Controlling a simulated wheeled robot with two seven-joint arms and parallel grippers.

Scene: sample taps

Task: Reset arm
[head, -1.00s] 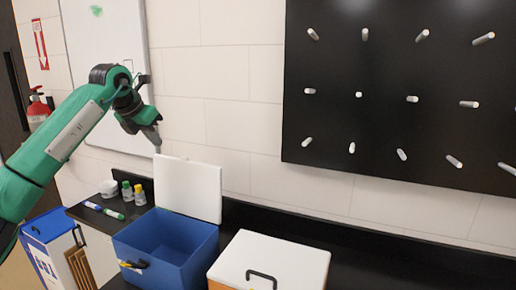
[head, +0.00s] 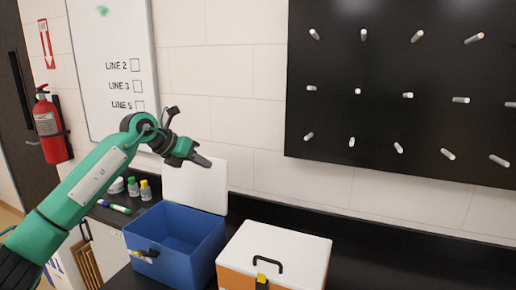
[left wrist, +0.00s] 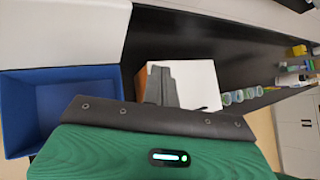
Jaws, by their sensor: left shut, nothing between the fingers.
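My left gripper (head: 205,161) is at the end of the green arm that comes in from the left in the head view. It is shut and empty, in the air in front of the raised white lid (head: 194,185) of the blue box (head: 171,254). In the left wrist view the closed dark fingers (left wrist: 162,86) show in front of a white surface, and the open blue box (left wrist: 60,105) lies to their left. My right gripper is not in view.
An orange box with a white lid (head: 300,247) stands right of the blue box on the black counter. Small bottles (head: 145,190) and markers (head: 114,207) are on the left. A black peg board (head: 400,80), a whiteboard (head: 110,30) and a fire extinguisher (head: 52,127) are on the wall.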

